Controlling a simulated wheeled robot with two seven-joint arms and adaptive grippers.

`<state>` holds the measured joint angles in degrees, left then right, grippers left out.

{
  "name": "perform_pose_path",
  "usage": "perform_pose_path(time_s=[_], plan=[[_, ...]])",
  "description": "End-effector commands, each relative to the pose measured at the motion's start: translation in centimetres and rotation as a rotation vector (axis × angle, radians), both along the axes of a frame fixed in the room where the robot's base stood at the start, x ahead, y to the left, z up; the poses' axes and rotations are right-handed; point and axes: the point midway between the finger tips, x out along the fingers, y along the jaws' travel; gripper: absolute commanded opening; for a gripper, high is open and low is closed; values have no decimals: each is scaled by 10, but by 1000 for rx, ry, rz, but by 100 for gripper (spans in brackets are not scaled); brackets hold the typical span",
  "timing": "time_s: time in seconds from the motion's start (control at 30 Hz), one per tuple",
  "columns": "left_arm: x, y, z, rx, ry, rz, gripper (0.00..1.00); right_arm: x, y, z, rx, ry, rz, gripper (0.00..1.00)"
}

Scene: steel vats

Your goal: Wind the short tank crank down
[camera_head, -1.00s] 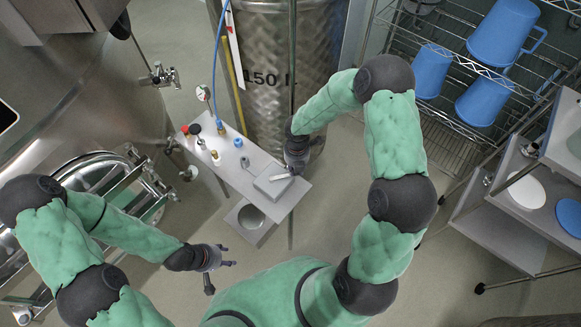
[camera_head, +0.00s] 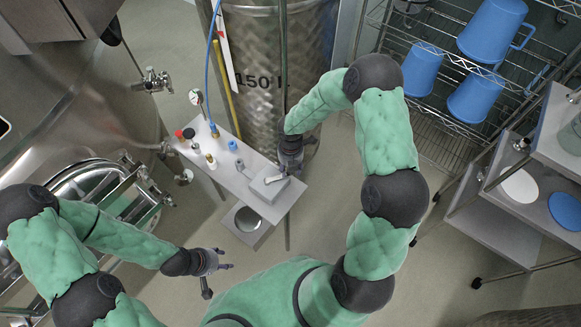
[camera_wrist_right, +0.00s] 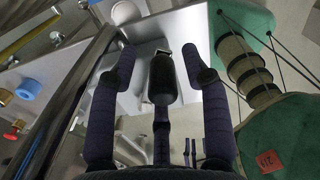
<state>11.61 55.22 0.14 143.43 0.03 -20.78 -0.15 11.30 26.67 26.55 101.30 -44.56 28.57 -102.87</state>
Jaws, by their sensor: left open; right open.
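A black grip, which looks like the crank handle (camera_wrist_right: 162,80), stands between the spread fingers of my right gripper (camera_wrist_right: 160,85) in the right wrist view. A small metal bracket shows at its top end. The fingers are open around it, and I cannot tell whether any finger touches it. In the head view my right gripper (camera_head: 289,165) is beside the thin vertical pole (camera_head: 285,70) in front of the steel 150 l tank (camera_head: 258,95). There the crank is hidden behind the gripper. My left gripper (camera_head: 212,268) is open and empty, low over the floor.
A large steel vat (camera_head: 80,100) fills the left. A wire rack with blue jugs (camera_head: 474,97) and a shelved trolley (camera_head: 480,228) stand right.

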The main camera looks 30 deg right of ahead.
Motion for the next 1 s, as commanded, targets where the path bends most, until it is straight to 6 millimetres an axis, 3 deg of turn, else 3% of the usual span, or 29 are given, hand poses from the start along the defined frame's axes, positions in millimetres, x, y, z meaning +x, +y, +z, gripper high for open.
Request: perform_pose_path(time_s=[0.23,0.7,1.0], plan=[[0,0,0,0,0,0,49,0,0,12,-2,-1,0,48],[0,0,0,0,0,0,49,0,0,98,0,-3,0,48],[0,0,0,0,0,0,49,0,0,120,0,0,-1,48]])
